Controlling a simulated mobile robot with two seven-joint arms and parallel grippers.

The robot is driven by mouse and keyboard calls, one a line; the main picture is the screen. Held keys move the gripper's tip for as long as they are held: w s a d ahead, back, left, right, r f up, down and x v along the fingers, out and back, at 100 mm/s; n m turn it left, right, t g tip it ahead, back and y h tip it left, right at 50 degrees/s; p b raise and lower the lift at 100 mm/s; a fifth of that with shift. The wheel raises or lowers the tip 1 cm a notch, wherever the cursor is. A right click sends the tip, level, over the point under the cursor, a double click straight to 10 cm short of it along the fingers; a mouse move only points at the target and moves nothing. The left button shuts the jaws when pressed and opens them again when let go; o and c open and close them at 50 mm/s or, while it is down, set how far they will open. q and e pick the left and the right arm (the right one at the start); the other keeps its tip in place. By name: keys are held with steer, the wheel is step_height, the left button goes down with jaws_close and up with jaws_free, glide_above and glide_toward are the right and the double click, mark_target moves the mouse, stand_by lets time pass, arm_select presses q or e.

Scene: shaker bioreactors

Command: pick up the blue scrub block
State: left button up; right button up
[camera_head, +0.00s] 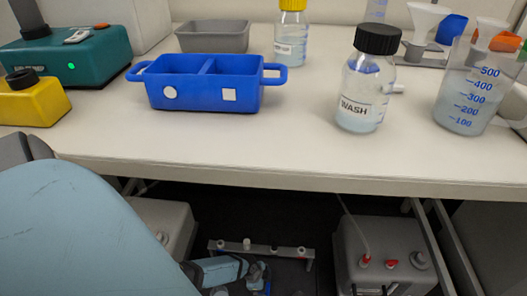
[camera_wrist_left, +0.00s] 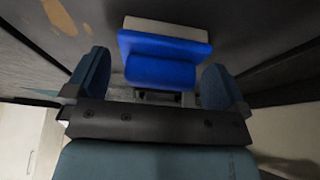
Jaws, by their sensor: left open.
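The blue scrub block (camera_wrist_left: 165,58) shows in the left wrist view. It has a blue body with a pale beige layer along its top edge in the picture. My left gripper (camera_wrist_left: 155,82) is open, with one dark blue finger on each side of the block and a visible gap on both sides. I cannot tell how far ahead of the fingertips the block is. In the head view my left arm comes in from the left, and I cannot make out its fingertips or the block clearly. My right gripper is not in view.
On the bench (camera_head: 300,165) stand a blue two-part caddy (camera_head: 205,95), a grey tray (camera_head: 213,37), a yellow-capped bottle (camera_head: 291,38), a WASH bottle (camera_head: 365,90) and a beaker (camera_head: 465,100). Grey containers, one at right (camera_head: 385,258), and a low rack (camera_head: 275,249) are below the bench edge.

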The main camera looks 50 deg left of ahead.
arm_select(q)
steer(key=shift+w+d+f, duration=0.15)
steer(key=shift+f, duration=0.5)
steer(key=shift+r, duration=0.1)
steer(key=c, duration=0.8)
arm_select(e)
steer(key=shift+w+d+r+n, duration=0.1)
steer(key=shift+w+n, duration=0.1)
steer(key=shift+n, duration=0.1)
arm_select(q)
steer(key=shift+r+p, duration=0.3)
steer(key=shift+r, duration=0.15)
step_height(320, 180, up, 7)
steer(key=p, duration=0.4)
step_height(320, 180, up, 12)
steer(key=p, duration=0.6)
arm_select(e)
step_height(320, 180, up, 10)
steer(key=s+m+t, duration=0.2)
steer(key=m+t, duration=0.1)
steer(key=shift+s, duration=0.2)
arm_select(q)
steer(key=shift+o, duration=0.3)
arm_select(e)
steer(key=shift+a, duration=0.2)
